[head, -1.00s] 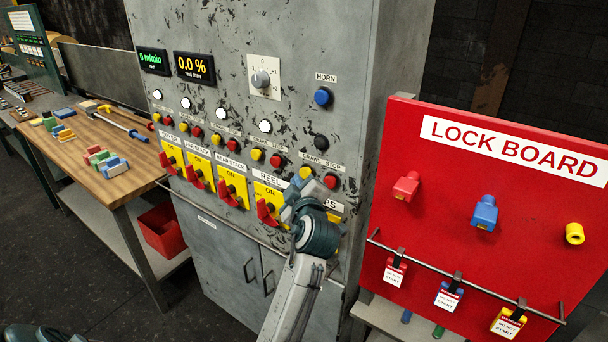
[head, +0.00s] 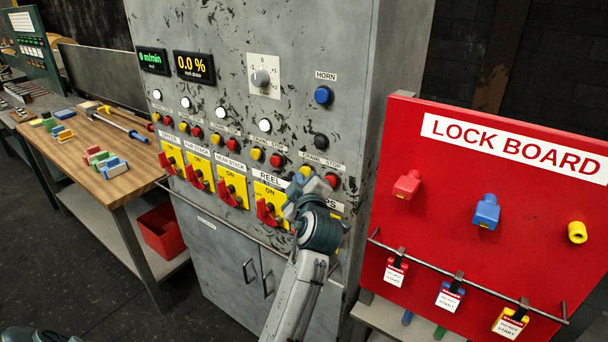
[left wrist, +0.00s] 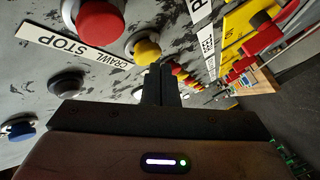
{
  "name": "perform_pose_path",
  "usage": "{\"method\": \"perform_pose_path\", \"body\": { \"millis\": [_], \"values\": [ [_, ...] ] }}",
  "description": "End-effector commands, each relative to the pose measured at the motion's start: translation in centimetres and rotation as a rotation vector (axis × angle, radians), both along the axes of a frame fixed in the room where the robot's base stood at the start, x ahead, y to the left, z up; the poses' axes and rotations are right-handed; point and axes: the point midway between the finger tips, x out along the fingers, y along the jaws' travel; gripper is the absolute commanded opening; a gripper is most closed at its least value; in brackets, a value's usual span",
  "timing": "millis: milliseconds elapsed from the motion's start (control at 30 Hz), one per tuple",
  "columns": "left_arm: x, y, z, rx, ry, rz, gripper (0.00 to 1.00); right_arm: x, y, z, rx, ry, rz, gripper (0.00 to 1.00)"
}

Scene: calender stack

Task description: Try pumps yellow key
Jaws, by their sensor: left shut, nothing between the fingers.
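The yellow push button (head: 306,172) of the last column sits on the grey cabinet, left of a red button (head: 330,180). The label below this column is mostly hidden behind my gripper; only its last letters show. My left gripper (head: 296,190) is shut and empty, with its tips at the panel just below and left of that yellow button. In the left wrist view the shut fingers (left wrist: 160,84) reach toward a yellow button (left wrist: 147,50), and their tips overlap its edge. I cannot tell whether they touch it. My right gripper is not in view.
Red rotary switches (head: 267,210) on yellow plates line the panel below the buttons, above a rail. The red lock board (head: 440,250) stands close on the right with hanging tags. A wooden bench (head: 95,150) with blocks and tools is at left.

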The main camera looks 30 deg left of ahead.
Motion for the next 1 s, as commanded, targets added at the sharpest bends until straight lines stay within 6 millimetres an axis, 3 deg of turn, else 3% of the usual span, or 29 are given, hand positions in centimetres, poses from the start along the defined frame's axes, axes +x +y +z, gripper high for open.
{"method": "perform_pose_path", "body": {
  "millis": [1000],
  "values": [
    [1.1, -0.1, -0.1, 0.0, 0.0, 0.0, 0.0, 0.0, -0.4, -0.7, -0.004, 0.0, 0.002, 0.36]
  ]
}}
